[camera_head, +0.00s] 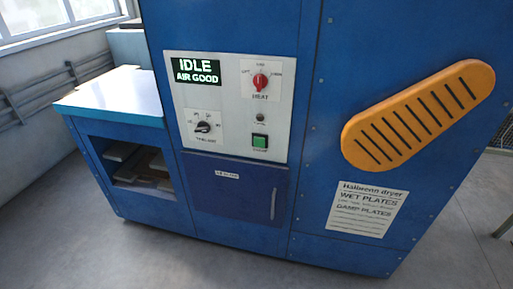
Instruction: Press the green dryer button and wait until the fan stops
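The blue plate dryer (335,60) fills the middle of the head view. The green dryer button (260,141) sits at the lower right of its pale control panel (225,75). The display (196,71) reads "IDLE" and "AIR GOOD". A red heat knob (261,81) is above the button, with a small dark round part between them. A black timer knob (204,127) is at the panel's lower left. No fan is visible. My gripper is not in this view.
Below the panel is a closed door (235,195) with a vertical handle. A yellow slotted vent (418,115) is on the right, above a printed sign (366,208). A side bench (112,95) with an open shelf stands left. The floor in front is clear.

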